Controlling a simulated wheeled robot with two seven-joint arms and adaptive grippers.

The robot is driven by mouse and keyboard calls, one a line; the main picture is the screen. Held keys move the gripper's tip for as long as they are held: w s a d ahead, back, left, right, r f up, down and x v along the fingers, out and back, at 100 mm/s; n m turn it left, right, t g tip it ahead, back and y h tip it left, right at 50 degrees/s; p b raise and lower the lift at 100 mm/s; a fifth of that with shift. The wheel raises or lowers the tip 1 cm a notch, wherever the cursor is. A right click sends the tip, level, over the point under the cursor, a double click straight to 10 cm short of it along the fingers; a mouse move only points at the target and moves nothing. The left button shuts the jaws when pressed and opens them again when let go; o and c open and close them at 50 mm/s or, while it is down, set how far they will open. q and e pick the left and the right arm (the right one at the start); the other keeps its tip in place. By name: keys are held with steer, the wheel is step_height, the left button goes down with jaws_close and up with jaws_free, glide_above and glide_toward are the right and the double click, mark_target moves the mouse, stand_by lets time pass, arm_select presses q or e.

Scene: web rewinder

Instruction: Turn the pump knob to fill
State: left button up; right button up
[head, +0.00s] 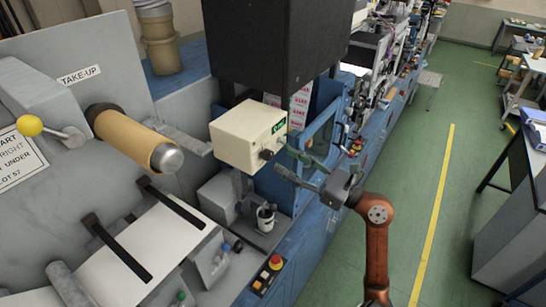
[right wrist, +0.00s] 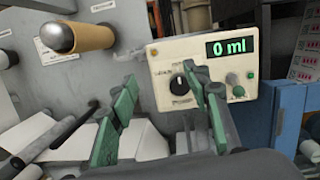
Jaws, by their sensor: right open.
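The pump is a cream box (head: 240,137) in the middle of the head view. Its front panel (right wrist: 210,60) faces the right wrist camera and has a display (right wrist: 229,47) reading "0 ml". The black round pump knob (right wrist: 178,83) sits on the panel's left part, and it also shows in the head view (head: 265,154). My right gripper (head: 284,161) is open and empty, with its fingertips in front of the panel. In the right wrist view its green-padded fingers (right wrist: 160,74) are spread, with the knob between them, nearer the right finger. Contact with the knob is not visible. My left gripper is not in view.
A small toggle (right wrist: 235,86) and a green button (right wrist: 251,76) are right of the knob. A white cup (head: 265,217) stands below the pump. A black box (head: 275,45) hangs above.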

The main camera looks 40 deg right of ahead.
mark_target(271, 157)
steer(key=shift+n+g+h, duration=0.5)
steer(key=shift+g+h, duration=0.3)
steer(key=w+f, duration=0.1)
steer(key=w, duration=0.1)
steer(key=w+f+p, duration=0.1)
steer(key=w, duration=0.1)
steer(key=w+p, duration=0.1)
steer(key=w, duration=0.1)
steer(key=shift+w+d+f, duration=0.1)
steer(key=shift+w+f, duration=0.4)
steer(key=shift+w, duration=0.35)
steer(key=c, duration=1.2)
